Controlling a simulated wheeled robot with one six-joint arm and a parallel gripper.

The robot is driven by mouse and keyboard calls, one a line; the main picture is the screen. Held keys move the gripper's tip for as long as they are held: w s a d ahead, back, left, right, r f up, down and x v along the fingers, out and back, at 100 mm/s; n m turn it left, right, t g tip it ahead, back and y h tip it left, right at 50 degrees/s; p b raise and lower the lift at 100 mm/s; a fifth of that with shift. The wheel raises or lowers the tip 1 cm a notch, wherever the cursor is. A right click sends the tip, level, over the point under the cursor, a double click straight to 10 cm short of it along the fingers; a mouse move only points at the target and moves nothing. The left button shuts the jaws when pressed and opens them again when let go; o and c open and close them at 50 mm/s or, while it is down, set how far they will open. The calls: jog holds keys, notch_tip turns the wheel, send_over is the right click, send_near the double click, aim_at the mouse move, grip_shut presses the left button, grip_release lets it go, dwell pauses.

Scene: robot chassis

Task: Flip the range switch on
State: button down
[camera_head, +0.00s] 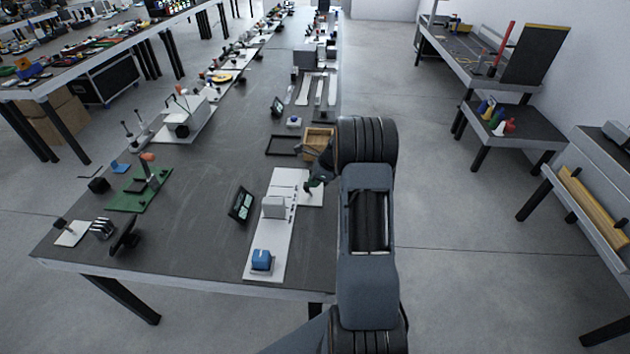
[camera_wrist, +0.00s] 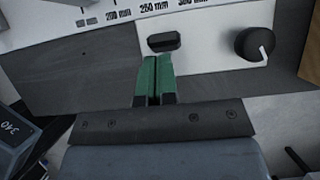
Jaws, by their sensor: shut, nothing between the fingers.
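A small black oblong switch-like part (camera_wrist: 164,41) sits on a white panel in the wrist view; its on or off position cannot be told. A round black knob with a white pointer mark (camera_wrist: 254,44) sits to its right. Which one is the range switch carries no readable label. My gripper (camera_wrist: 156,62) has green fingers held together, empty, with the tips just below the oblong part; whether they touch it cannot be told. In the head view my gripper (camera_head: 309,185) is low over the right part of the white panel (camera_head: 314,190), and the small controls are largely hidden there.
A millimetre scale (camera_wrist: 150,12) runs along the panel's top edge. A light grey block (camera_head: 274,207) and a blue box (camera_head: 262,260) stand on the long white plate. A tilted screen (camera_head: 240,204) stands left, a wooden tray (camera_head: 318,141) behind. The dark table left of the screen has free room.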

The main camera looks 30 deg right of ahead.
jog(key=shift+r+p, duration=0.55)
jog(key=shift+r, duration=0.2)
jog(key=s+d+v, duration=0.1)
jog(key=v, duration=1.2)
jog(key=shift+f, duration=0.35)
